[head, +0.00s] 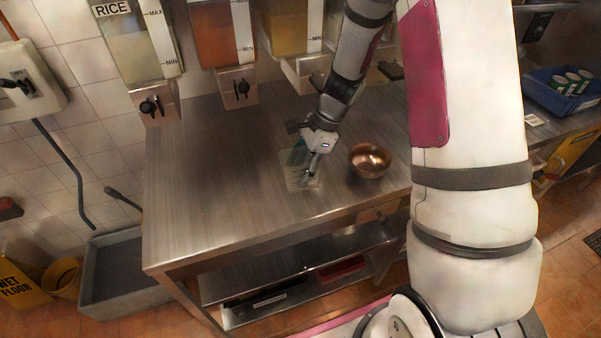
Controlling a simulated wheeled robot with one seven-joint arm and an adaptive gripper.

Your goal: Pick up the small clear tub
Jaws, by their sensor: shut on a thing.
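The small clear tub (301,183) is on the steel table, left of a copper-coloured bowl. It looks see-through and faint against the metal. My gripper (309,175) points down at the tub from above, with its fingers at the tub and shut on it. The fingers and wrist hide part of the tub's right and upper side. I cannot tell whether the tub touches the table or is slightly raised.
The copper bowl (369,160) stands close to the right of my gripper. Dispensers, one labelled RICE (135,45), line the back of the table (215,190). The table's left part is clear. A blue bin (560,92) with cups sits at the far right.

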